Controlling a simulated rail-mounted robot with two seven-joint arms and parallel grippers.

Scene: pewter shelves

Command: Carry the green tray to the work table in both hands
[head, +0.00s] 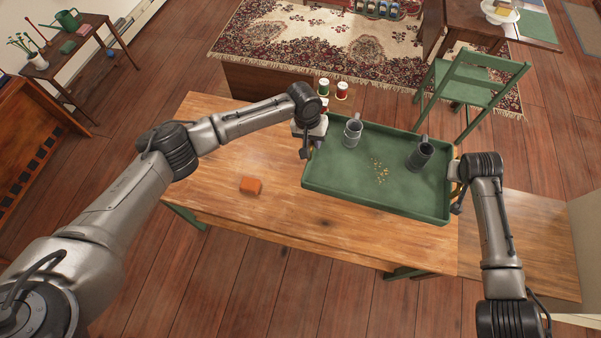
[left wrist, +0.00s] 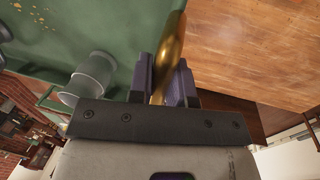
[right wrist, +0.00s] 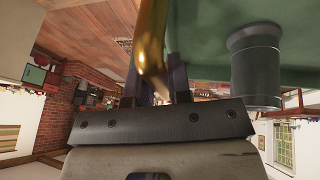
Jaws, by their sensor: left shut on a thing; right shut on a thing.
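The green tray (head: 340,183) is over the right part of a wooden table (head: 230,215) with green legs; I cannot tell whether it touches the top. On the tray stand a light grey mug (head: 352,134), a dark grey mug (head: 420,156) and some yellowish crumbs (head: 379,170). My left gripper (head: 306,146) is at the tray's left end, shut on a brass handle (left wrist: 172,45). My right gripper (head: 456,182) is at the right end, shut on the other brass handle (right wrist: 150,45). The dark mug (right wrist: 254,75) shows close by in the right wrist view.
An orange block (head: 250,185) lies on the table left of the tray. Green and red spools (head: 342,90) stand behind the table. A green chair (head: 478,90) stands at the back right. The table's left part is otherwise clear. A side table (head: 75,52) stands far left.

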